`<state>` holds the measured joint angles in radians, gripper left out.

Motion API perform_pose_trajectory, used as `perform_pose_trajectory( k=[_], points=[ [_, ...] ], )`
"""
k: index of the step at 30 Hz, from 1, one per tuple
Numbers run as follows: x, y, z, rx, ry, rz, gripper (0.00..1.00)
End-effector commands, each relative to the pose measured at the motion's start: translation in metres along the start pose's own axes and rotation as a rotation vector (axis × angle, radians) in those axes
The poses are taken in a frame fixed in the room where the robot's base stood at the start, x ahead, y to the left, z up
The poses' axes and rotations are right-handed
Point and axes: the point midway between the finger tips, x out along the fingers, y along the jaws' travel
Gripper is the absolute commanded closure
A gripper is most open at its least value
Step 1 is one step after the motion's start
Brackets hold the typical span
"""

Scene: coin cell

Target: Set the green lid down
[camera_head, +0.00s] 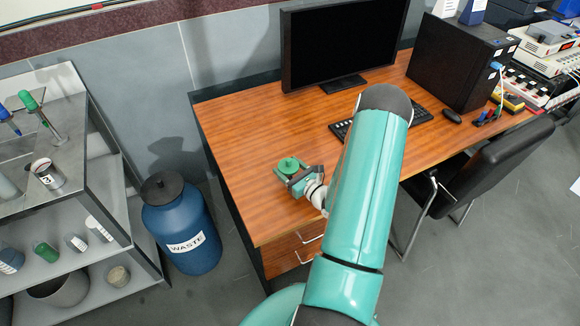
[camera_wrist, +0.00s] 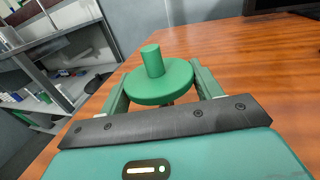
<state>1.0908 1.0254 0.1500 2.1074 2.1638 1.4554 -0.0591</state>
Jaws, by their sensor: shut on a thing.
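The green lid (camera_wrist: 160,82) is a round disc with a short upright knob on top. In the wrist view it sits between the two fingers of my gripper (camera_wrist: 163,98), which is shut on it. In the head view the lid (camera_head: 289,164) and my gripper (camera_head: 291,172) are over the front left part of the wooden desk (camera_head: 245,130). The lid looks level, knob up. I cannot tell whether its underside touches the desktop or is a little above it.
A monitor (camera_head: 340,45), a keyboard (camera_head: 420,115) and a black computer tower (camera_head: 460,65) stand farther back and right on the desk. The desktop left of my gripper is clear. A blue waste barrel (camera_head: 182,230) and a grey shelf unit (camera_head: 105,195) stand left of the desk.

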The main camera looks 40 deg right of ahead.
Motion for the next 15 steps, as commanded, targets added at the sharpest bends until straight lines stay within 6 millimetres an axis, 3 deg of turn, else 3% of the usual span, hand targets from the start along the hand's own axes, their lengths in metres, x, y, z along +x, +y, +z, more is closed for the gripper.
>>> perform_pose_trajectory(
  k=[10, 11, 13, 15],
  points=[
    [-0.0005, 0.0016, -0.0033, 0.000, 0.000, -0.002, 0.62],
    [-0.0006, 0.0017, -0.0034, 0.000, 0.001, -0.002, 0.32],
    [-0.0005, 0.0016, -0.0031, 0.000, 0.001, -0.002, 0.18],
    [-0.0004, 0.0014, -0.0030, 0.000, 0.001, -0.002, 0.14]
  ],
)
